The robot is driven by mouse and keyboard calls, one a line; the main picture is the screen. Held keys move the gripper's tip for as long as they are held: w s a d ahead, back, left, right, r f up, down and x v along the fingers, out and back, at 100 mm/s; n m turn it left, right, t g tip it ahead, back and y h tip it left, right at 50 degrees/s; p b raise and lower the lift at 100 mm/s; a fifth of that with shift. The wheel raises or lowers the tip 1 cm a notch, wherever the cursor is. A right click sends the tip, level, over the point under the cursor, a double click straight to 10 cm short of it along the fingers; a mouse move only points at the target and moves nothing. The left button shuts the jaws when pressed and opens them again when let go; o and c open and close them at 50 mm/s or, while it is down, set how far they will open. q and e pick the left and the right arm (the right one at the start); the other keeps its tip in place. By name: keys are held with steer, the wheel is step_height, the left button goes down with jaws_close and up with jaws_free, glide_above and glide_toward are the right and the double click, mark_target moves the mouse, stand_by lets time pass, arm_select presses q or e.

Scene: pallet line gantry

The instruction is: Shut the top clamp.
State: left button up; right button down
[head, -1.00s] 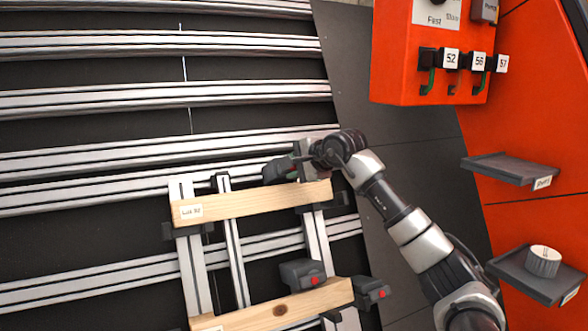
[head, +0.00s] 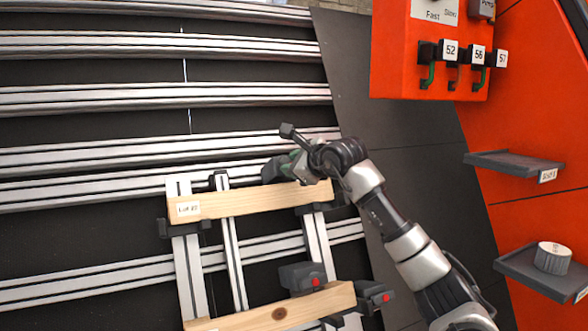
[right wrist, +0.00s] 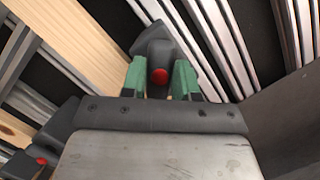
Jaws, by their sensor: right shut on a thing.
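The top clamp (head: 271,171) is a dark grey block at the far edge of the upper timber (head: 255,201), near its right end. My right gripper (head: 290,166) is at this clamp and hides part of it. In the right wrist view the green fingertips of my right gripper (right wrist: 159,78) close on both sides of the top clamp's (right wrist: 158,50) grey lever, which has a red button. The clamp's head lies close to the timber (right wrist: 85,35); I cannot tell whether it presses on it. My left gripper is not in view.
Two more dark clamps with red buttons (head: 300,275) (head: 372,293) stand by the lower timber (head: 280,310). Silver rails cross the dark panel. An orange cabinet (head: 535,110) with switches and two grey shelves (head: 515,163) (head: 545,272) stands at the right.

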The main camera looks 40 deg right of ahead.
steer(key=m+h+b, duration=0.1)
steer(key=m, duration=0.1)
steer(key=m+b, duration=0.1)
steer(key=m, duration=0.2)
steer(key=m+h+b, duration=0.1)
steer(key=m, duration=0.2)
steer(key=shift+t+h+b, duration=0.3)
steer(key=shift+f, duration=0.1)
steer(key=m+h+b, duration=0.1)
steer(key=m, duration=0.3)
steer(key=c, duration=1)
jaws_free()
steer(key=shift+o, duration=0.2)
